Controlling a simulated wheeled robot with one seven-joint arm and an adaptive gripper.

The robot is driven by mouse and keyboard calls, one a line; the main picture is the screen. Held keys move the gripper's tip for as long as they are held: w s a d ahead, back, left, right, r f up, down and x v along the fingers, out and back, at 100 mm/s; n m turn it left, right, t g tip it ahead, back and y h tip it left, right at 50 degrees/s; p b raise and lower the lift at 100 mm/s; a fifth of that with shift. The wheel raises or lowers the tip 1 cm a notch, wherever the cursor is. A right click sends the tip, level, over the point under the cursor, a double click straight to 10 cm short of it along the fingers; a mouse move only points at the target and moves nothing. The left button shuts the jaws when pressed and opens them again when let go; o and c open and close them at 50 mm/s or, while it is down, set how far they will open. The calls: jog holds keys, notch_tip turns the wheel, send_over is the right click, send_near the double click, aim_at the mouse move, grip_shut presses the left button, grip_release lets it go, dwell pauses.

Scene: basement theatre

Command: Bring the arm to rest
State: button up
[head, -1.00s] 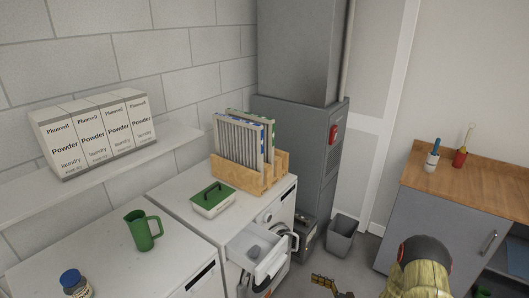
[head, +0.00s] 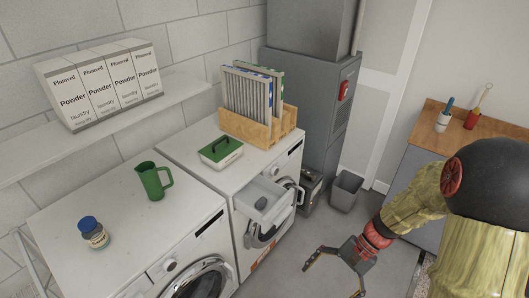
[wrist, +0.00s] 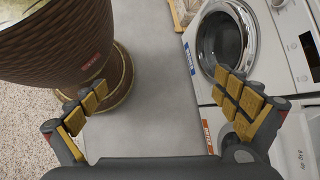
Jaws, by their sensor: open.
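My gripper (head: 334,269) is open and empty in the head view, low over the grey floor in front of the washing machines. My arm comes in from the right side of that view. In the wrist view my gripper (wrist: 163,108) shows its two yellow-padded fingers spread wide, with bare floor between them. Nothing touches the fingers that I can see.
A second washer (head: 95,266) is nearer. A grey bin (head: 345,190) stands farther back.

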jog(key=s+r+n+t+h, duration=0.2)
jog(key=r+n+t, duration=0.1)
jog(key=r, duration=0.5)
jog(key=s+d+r+n+t+h, duration=0.1)
jog(key=s+r+n+t+h, duration=0.1)
jog(key=r, duration=0.7)
jog(key=s+r+n+t+h, duration=0.3)
jog(key=r, duration=0.5)
jog(key=shift+s+d+r+n+t, duration=0.15)
jog(key=shift+d+r+n+t, duration=0.1)
jog(key=shift+r+n+t, duration=0.15)
